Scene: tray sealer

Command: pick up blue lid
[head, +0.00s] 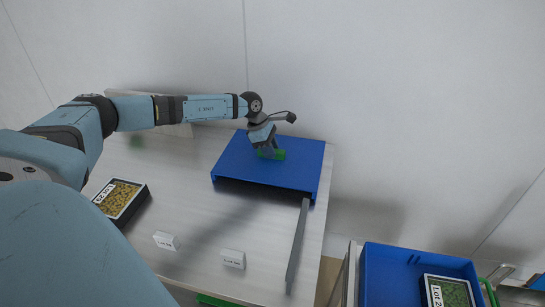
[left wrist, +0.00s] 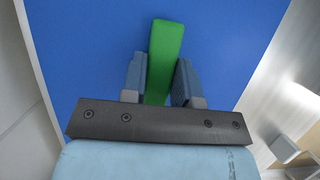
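The blue lid (head: 235,165) is a wide flat panel at the back right of the pale table, with a green handle (head: 278,155) on top. My left gripper (head: 267,150) is over the lid at this handle. In the left wrist view, the blue lid (left wrist: 85,50) fills most of the background. The green handle (left wrist: 163,60) runs between the two fingers of my left gripper (left wrist: 162,62), which look shut on it. A dark band shows below the lid's front edge; what lies beneath is hidden. My right gripper is not in view.
A dark tray of yellowish contents (head: 122,197) sits at the table's left. Two small white label cards (head: 233,259) stand near the front. A grey bar (head: 298,245) runs along the right side. A blue crate (head: 390,280) with another tray is at lower right.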

